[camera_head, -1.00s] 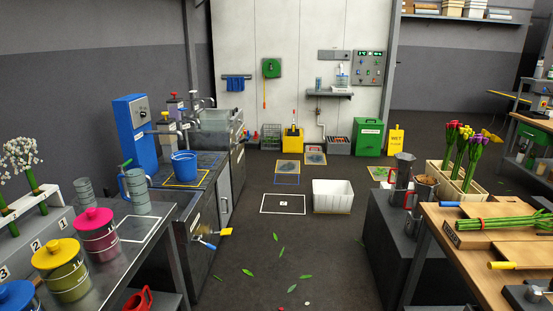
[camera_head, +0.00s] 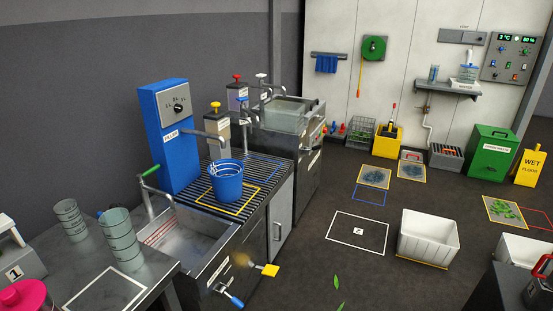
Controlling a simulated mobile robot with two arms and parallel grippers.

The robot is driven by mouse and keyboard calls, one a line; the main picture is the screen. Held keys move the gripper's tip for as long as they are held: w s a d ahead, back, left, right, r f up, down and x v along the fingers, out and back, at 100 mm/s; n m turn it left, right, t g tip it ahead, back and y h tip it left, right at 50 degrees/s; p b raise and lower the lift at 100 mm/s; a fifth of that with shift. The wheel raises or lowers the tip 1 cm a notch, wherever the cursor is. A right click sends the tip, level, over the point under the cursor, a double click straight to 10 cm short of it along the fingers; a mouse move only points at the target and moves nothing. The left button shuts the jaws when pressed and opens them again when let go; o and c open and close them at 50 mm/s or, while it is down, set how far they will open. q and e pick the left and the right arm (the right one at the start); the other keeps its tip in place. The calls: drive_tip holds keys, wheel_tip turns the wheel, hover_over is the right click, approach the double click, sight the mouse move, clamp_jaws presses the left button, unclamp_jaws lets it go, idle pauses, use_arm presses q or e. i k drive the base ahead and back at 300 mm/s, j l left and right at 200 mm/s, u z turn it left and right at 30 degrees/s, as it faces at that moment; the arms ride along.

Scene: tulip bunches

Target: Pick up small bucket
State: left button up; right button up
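A small blue bucket (camera_head: 227,185) stands upright on the dark slatted drain grate (camera_head: 262,166) in the middle left of the head view. It stands within a yellow outlined square, below the spout of a blue dispenser (camera_head: 170,125). Its wire handle shows across its open top. Neither of my grippers is in view, so I cannot see what state they are in.
A metal sink (camera_head: 190,235) lies in front of the bucket, with yellow and blue levers on its front edge. Grey cups (camera_head: 121,238) stand on the bench at left. A white crate (camera_head: 428,235) sits on the floor at right. Floor between is mostly clear.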

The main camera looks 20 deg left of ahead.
sight(228, 181)
drive_tip(key=i+u, duration=0.3)
drive_tip(key=i, duration=0.15)
drive_tip(key=i+l+u, duration=0.15)
drive_tip(key=i+u, duration=0.2)
drive_tip(key=i+l+u, duration=0.3)
drive_tip(key=i, duration=0.15)
